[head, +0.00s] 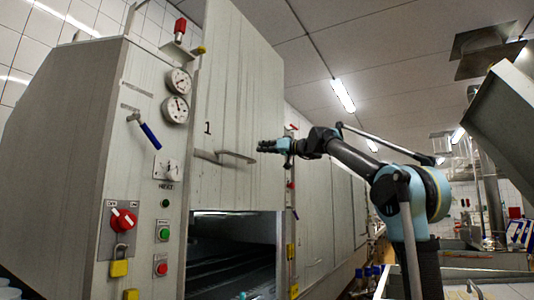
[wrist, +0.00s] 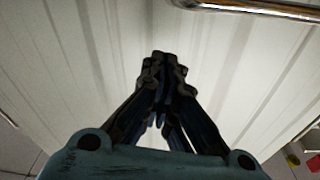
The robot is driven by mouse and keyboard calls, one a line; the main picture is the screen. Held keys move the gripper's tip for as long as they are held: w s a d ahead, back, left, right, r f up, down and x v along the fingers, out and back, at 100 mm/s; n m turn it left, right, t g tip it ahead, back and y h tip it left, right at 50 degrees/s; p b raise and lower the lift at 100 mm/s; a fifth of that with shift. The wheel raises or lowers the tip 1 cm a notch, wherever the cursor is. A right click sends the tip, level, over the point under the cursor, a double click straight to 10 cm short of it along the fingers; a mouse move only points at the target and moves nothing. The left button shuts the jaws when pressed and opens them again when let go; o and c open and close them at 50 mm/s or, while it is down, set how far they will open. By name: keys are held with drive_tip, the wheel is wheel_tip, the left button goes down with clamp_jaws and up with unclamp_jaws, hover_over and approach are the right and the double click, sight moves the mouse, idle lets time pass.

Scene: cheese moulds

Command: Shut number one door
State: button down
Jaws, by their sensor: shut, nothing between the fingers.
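The number one door (head: 240,90) is a tall pale panel marked "1". It stands raised, with a dark opening (head: 235,262) below its lower edge. A horizontal bar handle (head: 236,155) sits low on the panel. My gripper (head: 262,146) is shut and empty, just right of the handle in the head view; I cannot tell whether they touch there. In the wrist view my closed fingers (wrist: 163,65) point at the pale ribbed panel (wrist: 90,50). The shiny handle bar (wrist: 255,9) crosses the top right there, apart from the fingertips.
A grey control cabinet (head: 75,150) with gauges, a blue lever (head: 148,134), a red switch (head: 123,220) and a yellow padlock (head: 119,262) stands left of the door. More panels (head: 318,205) continue to the right. A slanted metal hopper (head: 505,105) hangs at far right.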

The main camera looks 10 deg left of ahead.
drive_tip(key=shift+w+a, duration=0.2)
drive_tip(key=shift+a, duration=0.4)
drive_tip(key=shift+a+f, duration=0.15)
drive_tip(key=shift+s+d+f, duration=0.15)
drive_tip(key=shift+s+f, duration=0.1)
drive_tip(key=shift+f, duration=0.6)
drive_tip(key=shift+s+d+f, duration=0.15)
drive_tip(key=shift+s+f, duration=0.05)
drive_tip(key=shift+f, duration=0.65)
